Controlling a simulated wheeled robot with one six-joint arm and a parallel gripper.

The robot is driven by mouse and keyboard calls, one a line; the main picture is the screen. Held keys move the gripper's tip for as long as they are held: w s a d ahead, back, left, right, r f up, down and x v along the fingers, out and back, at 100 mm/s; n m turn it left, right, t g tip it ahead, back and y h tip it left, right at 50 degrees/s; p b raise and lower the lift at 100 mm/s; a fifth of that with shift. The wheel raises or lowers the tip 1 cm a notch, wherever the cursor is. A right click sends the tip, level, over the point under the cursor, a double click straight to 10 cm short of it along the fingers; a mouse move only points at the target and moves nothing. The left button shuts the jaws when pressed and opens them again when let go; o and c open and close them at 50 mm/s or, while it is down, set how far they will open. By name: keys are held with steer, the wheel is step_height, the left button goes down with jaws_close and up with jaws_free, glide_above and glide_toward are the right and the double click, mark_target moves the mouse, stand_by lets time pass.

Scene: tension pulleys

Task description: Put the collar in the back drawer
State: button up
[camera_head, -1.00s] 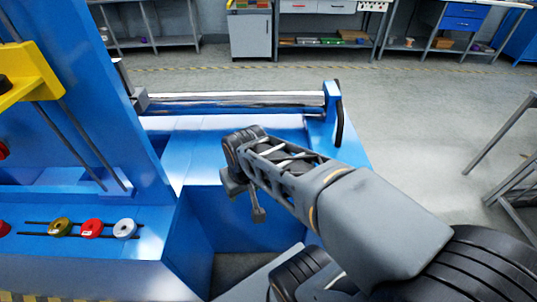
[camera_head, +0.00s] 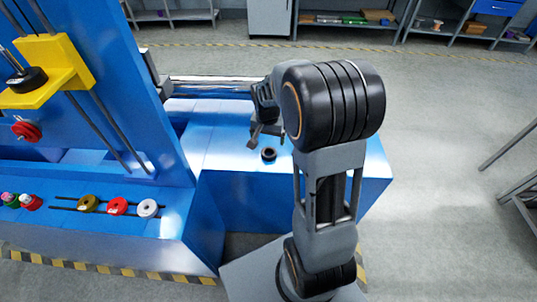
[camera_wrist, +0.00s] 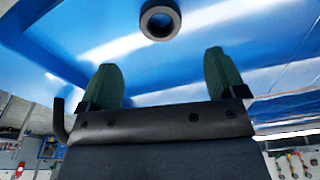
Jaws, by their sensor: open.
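The collar is a small black ring (camera_head: 268,154) lying on the blue machine top (camera_head: 225,150). In the wrist view the collar (camera_wrist: 160,20) shows at the top centre, beyond the fingertips and between their lines. My gripper (camera_head: 264,140) is just above and behind the collar in the head view, partly hidden by my arm. In the wrist view my gripper (camera_wrist: 165,80) has two green fingers set wide apart with nothing between them. No back drawer can be made out in these frames.
A blue upright panel with a yellow bracket (camera_head: 60,65) stands at the left. Several coloured pulleys, among them a red one (camera_head: 117,206) and a white one (camera_head: 148,208), sit on the front ledge. A metal roller (camera_head: 210,86) runs along the back. Shelves (camera_head: 350,18) line the far wall.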

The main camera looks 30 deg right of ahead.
mark_target(269, 151)
steer(key=shift+w+d+f+b, duration=0.1)
steer(key=shift+w+f+b, duration=0.1)
steer(key=shift+f, duration=1.35)
steer(key=shift+w+d+f+b, duration=0.1)
steer(key=shift+f+b, duration=0.05)
steer(key=shift+f, duration=1.35)
steer(key=shift+w+d+f+b, duration=0.1)
steer(key=shift+f+b, duration=0.1)
steer(key=shift+f, duration=1.35)
steer(key=shift+c, duration=0.2)
steer(key=c, duration=1)
steer(key=shift+c, duration=0.2)
steer(key=shift+r, duration=0.15)
